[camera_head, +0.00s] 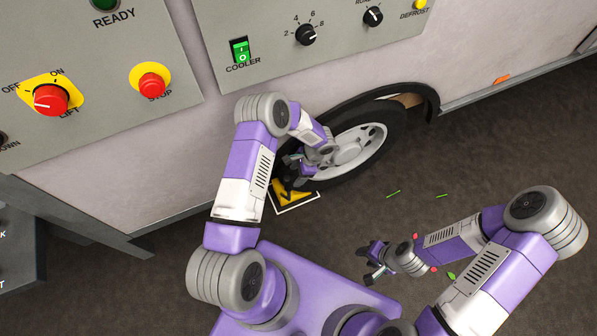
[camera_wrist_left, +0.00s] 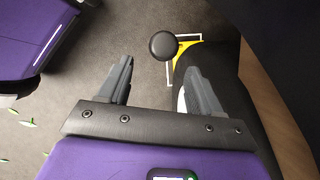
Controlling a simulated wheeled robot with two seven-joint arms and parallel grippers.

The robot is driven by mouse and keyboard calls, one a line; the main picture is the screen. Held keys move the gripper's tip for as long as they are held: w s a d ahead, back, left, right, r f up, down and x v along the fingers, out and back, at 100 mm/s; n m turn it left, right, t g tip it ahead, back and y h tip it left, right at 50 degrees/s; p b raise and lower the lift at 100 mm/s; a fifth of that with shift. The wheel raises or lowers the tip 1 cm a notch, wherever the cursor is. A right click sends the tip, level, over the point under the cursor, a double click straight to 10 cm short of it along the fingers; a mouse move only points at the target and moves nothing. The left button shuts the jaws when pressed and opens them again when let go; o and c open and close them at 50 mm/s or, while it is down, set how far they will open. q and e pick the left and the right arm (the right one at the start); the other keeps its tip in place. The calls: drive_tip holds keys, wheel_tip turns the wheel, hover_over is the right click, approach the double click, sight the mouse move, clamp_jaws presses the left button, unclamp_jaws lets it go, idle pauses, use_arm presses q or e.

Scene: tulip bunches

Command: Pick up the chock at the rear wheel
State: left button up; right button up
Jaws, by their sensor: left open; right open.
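The yellow and black chock (camera_head: 284,192) lies on the ground against the rear wheel (camera_head: 372,142), within a white outline. In the left wrist view, the chock's yellow part (camera_wrist_left: 188,47) shows beside a round black knob (camera_wrist_left: 163,45). My left gripper (camera_head: 292,162) is open and empty above the chock, close to the wheel. In the left wrist view, the knob is just beyond the gap between its fingers (camera_wrist_left: 158,70). My left arm and gripper hide part of the chock and wheel in the head view. My right gripper (camera_head: 370,263) is open and empty over the ground.
The vehicle's side panel (camera_head: 210,60) with switches and knobs rises behind my left arm. The wheel arch (camera_head: 425,92) overhangs the wheel.

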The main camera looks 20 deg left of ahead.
sight(291, 181)
use_arm(q)
drive_tip(key=b+x, duration=0.2)
drive_tip(key=x, duration=0.4)
drive_tip(key=shift+a+f, duration=0.15)
drive_tip(key=shift+f, duration=0.1)
drive_tip(key=shift+c, duration=0.3)
clamp_jaws()
